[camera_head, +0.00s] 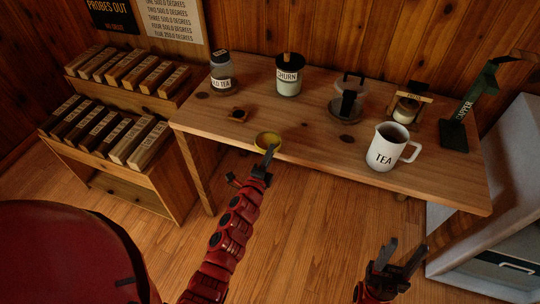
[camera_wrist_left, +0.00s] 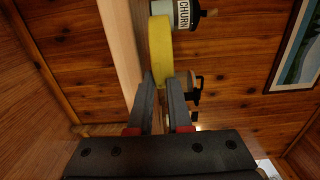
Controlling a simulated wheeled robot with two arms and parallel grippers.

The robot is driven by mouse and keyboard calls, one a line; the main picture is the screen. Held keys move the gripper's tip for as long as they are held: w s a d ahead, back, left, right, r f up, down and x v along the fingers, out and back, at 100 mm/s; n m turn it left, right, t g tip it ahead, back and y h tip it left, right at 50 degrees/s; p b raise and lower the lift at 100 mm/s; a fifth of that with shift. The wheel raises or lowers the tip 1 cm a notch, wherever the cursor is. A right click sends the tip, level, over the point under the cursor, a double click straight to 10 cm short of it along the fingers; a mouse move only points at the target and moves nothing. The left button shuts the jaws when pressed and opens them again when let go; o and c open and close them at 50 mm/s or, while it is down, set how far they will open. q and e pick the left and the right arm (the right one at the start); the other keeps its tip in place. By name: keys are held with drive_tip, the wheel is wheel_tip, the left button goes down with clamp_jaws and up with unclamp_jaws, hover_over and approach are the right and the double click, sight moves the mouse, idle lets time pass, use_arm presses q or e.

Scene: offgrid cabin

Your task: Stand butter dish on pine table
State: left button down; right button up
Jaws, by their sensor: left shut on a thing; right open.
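A round yellow dish (camera_head: 268,136), which looks like the butter dish, is at the front edge of the pine table (camera_head: 310,137). My left gripper (camera_head: 271,153) is shut on its near rim. In the left wrist view the yellow dish (camera_wrist_left: 160,50) shows edge-on between the fingertips, close along the table edge. I cannot tell whether it touches the tabletop. My right gripper (camera_head: 404,254) is open and empty, in front of the table and below its top at the right.
On the table stand a jar (camera_head: 222,78), a churn jar (camera_head: 289,80), a glass-and-metal device (camera_head: 347,100), a small lantern-like item (camera_head: 408,108), a white TEA mug (camera_head: 384,155) and a green stand (camera_head: 460,125).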

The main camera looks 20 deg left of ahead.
use_arm(q)
drive_tip(key=shift+f, duration=0.8)
drive_tip(key=shift+f, duration=0.1)
drive_tip(key=c, duration=0.8)
unclamp_jaws()
drive_tip(key=shift+c, duration=0.2)
